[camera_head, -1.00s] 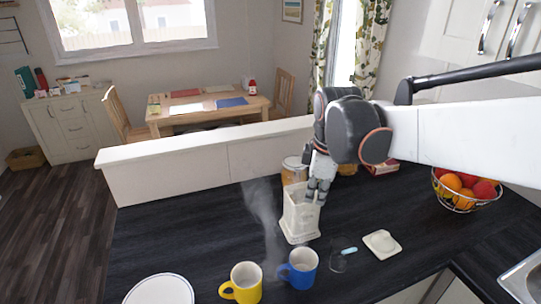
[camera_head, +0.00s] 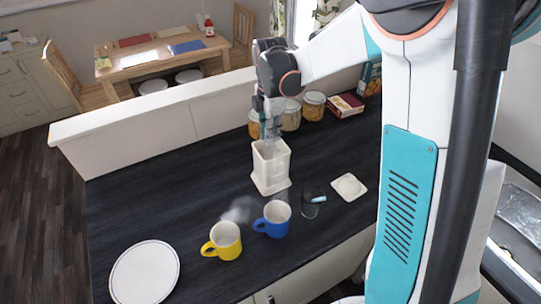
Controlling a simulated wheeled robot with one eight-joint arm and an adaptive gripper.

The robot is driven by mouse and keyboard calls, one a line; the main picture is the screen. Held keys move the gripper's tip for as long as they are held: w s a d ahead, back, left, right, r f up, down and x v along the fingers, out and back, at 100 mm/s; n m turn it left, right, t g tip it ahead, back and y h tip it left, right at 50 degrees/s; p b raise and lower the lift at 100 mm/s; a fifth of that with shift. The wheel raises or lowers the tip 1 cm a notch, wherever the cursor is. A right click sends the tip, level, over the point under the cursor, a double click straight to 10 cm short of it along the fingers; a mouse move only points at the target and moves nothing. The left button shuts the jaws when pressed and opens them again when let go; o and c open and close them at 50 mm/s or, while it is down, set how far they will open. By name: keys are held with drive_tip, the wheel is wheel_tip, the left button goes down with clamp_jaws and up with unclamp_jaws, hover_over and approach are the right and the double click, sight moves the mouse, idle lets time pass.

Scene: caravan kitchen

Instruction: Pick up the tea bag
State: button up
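I cannot make out a tea bag in view. A white, open-topped square canister (camera_head: 271,178) stands on the dark worktop, and its inside is mostly hidden. My gripper (camera_head: 269,136) points down right at the canister's open top. Its fingertips look close to the rim, but I cannot tell whether they are above it or just inside. They are too small to show whether they are open or shut, or whether they hold anything. A yellow mug (camera_head: 226,242) and a blue mug (camera_head: 274,219) stand in front of the canister, with steam near them.
A white plate (camera_head: 145,272) lies at the front left. Jars (camera_head: 313,105) and a red box (camera_head: 345,106) stand behind.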

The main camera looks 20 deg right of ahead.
sight(271, 149)
drive_tip(key=shift+s+f+b, duration=0.15)
drive_tip(key=shift+f+b, duration=0.4)
drive_tip(key=shift+f, duration=2.7)
drive_tip(key=c, duration=0.3)
drive_tip(key=shift+r, duration=0.1)
wheel_tip(271, 149, up, 20)
drive_tip(key=p, duration=0.3)
